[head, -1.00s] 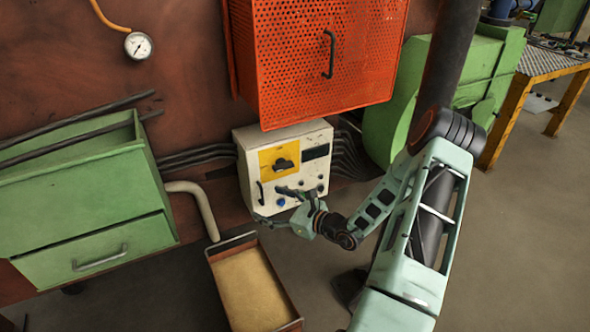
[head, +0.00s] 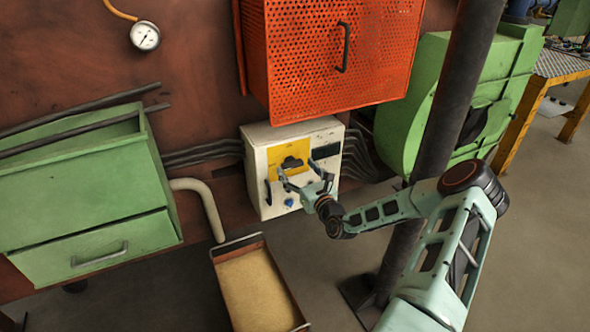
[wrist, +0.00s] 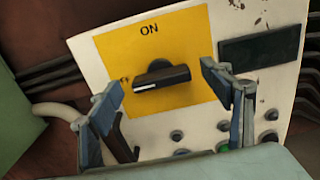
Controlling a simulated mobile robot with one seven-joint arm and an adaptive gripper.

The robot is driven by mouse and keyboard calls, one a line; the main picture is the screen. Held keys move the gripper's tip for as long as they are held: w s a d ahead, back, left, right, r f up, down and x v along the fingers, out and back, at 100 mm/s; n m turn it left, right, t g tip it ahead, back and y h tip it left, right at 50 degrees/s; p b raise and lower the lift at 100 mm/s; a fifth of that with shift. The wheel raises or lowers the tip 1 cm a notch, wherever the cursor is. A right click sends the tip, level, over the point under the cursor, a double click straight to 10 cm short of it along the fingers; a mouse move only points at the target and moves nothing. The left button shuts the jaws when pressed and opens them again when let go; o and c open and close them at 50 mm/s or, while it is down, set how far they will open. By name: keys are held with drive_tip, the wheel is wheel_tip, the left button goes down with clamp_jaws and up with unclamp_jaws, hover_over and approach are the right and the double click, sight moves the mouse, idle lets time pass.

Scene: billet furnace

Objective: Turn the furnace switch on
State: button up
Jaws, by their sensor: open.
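The furnace switch is a black rotary knob (wrist: 161,78) on a yellow plate (wrist: 188,40) marked "ON" at its top, on a white control box (head: 258,136). In the wrist view the knob's bar lies nearly level, not pointing up at "ON". The knob also shows in the head view (head: 291,163). My gripper (wrist: 162,85) is open and empty in front of the box. Its fingers stand left and right of the knob, apart from it. The head view shows the gripper (head: 305,178) just below the knob, partly covering the box front.
A dark display (wrist: 260,50) and several small buttons sit right of and below the plate. A red perforated cabinet (head: 300,60) hangs just above the box. A green drawer unit (head: 80,190) stands left, and a sand-coloured tray (head: 215,270) lies below.

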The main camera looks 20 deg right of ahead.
drive_tip(key=shift+w, duration=0.75)
drive_tip(key=c, duration=1.1)
